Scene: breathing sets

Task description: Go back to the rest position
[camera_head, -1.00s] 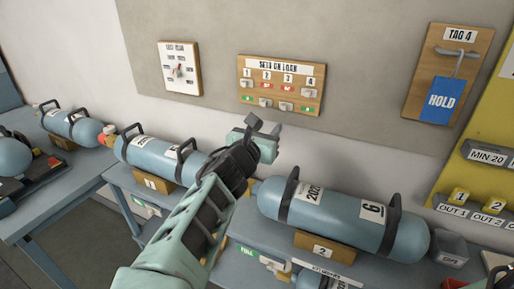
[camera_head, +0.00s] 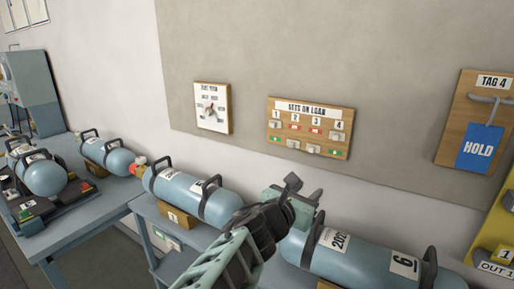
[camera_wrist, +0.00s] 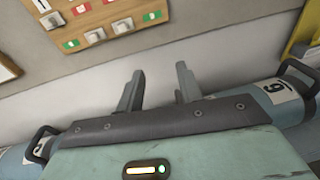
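My gripper (camera_head: 302,194) is raised in front of the back wall, above the gap between two blue cylinders. In the wrist view my gripper (camera_wrist: 158,90) has its two fingers apart with nothing between them. The cylinder marked 6 (camera_head: 355,252) lies to its right on the bench, and its end also shows in the wrist view (camera_wrist: 272,94). Another blue cylinder (camera_head: 190,192) lies to the left on a wooden block marked 1. My forearm hides part of the bench.
The SETS ON LOAN board (camera_head: 310,128), a dial board (camera_head: 212,108) and a TAG 4 board with a blue HOLD tag (camera_head: 478,148) hang on the wall. More cylinders (camera_head: 105,152) lie on the left bench (camera_head: 85,218). A yellow panel (camera_head: 492,228) stands at right.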

